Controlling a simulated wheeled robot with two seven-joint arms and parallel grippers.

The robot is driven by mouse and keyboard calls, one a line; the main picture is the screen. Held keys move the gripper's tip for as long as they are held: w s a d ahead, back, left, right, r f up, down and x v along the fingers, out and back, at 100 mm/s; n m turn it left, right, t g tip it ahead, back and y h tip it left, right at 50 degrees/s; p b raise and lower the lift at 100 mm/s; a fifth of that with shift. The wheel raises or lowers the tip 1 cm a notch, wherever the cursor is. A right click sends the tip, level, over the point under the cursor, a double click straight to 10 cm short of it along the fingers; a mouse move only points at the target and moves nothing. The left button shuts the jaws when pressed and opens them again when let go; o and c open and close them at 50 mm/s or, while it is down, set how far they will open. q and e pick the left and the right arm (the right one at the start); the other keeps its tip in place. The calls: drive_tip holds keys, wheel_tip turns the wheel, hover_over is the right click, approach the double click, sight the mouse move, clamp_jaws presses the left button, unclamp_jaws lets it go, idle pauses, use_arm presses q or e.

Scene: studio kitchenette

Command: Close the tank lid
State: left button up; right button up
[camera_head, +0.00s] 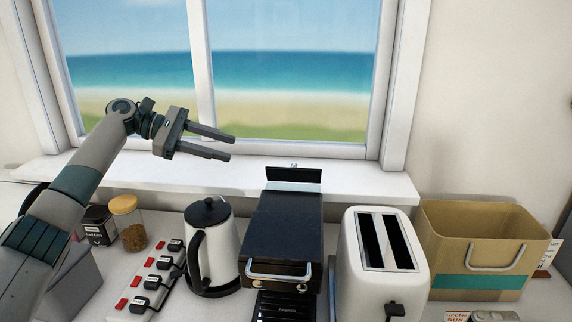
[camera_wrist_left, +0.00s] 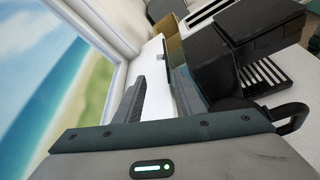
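The black coffee machine (camera_head: 283,225) stands on the counter below the window. At its back the black tank lid (camera_head: 293,175) stands raised, tilted up, above a pale bluish strip that looks like the tank (camera_head: 293,187). My left gripper (camera_head: 230,147) is open and empty, with its two fingers apart and pointing right. In the head view it is left of the lid and appears higher, in front of the window. The coffee machine also shows at the upper right of the left wrist view (camera_wrist_left: 265,22). My right gripper is not in view.
A white kettle (camera_head: 224,257) with a black handle stands left of the machine, and a white toaster (camera_head: 356,280) stands close on its right. A tan basket (camera_head: 475,232) is farther right. A power strip (camera_head: 150,277) and jars are at left. The window sill (camera_head: 350,187) is mostly clear.

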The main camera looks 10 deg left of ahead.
use_arm(q)
drive_tip(key=p, duration=0.6)
approach(287, 173)
drive_tip(key=w+d, duration=0.1)
drive_tip(key=d, duration=0.4)
drive_tip(key=w+d+f, duration=0.1)
drive_tip(key=d, duration=0.2)
drive_tip(key=shift+w+f, duration=0.1)
drive_tip(key=shift+w, duration=0.25)
drive_tip(key=shift+w+d+f, duration=0.1)
drive_tip(key=shift+d+f, duration=0.25)
drive_tip(key=shift+d, duration=0.2)
drive_tip(key=c, duration=0.9)
